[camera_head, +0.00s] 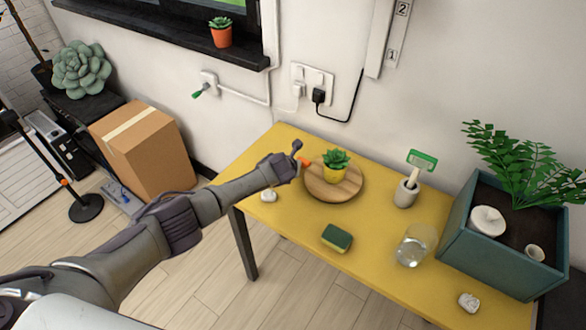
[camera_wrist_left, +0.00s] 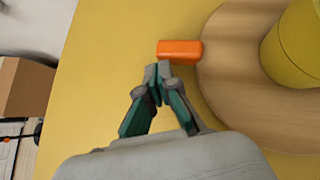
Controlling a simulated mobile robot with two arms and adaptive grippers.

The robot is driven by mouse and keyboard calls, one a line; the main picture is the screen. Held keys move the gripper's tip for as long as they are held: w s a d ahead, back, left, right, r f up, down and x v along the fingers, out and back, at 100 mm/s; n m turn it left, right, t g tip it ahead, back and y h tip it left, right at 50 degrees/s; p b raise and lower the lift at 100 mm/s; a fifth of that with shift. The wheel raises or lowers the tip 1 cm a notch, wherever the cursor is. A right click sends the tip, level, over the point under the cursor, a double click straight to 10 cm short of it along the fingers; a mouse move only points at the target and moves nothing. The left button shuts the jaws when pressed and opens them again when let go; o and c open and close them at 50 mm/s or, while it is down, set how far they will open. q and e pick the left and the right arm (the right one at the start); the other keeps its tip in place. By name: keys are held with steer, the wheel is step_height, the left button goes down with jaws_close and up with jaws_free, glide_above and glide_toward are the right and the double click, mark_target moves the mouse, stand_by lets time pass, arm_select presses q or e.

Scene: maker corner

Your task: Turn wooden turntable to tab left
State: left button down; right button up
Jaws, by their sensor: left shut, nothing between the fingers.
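The round wooden turntable (camera_head: 349,188) lies on the yellow table, with a succulent in a yellow pot (camera_head: 335,172) on it. Its orange tab (camera_head: 304,161) sticks out at the turntable's left edge in the head view. The wrist view shows the orange tab (camera_wrist_left: 180,50) at the left rim of the turntable (camera_wrist_left: 222,75). My left gripper (camera_head: 297,152) is shut and empty. In the wrist view its fingertips (camera_wrist_left: 158,72) are just beside the tab's lower left end; I cannot tell if they touch it. My right gripper is not in view.
A cardboard box (camera_head: 150,150) stands on the floor at left.

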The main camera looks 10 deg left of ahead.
arm_select(q)
steer(key=shift+w, duration=0.25)
steer(key=shift+w+r, duration=0.2)
steer(key=shift+r, duration=0.05)
stand_by(0.3)
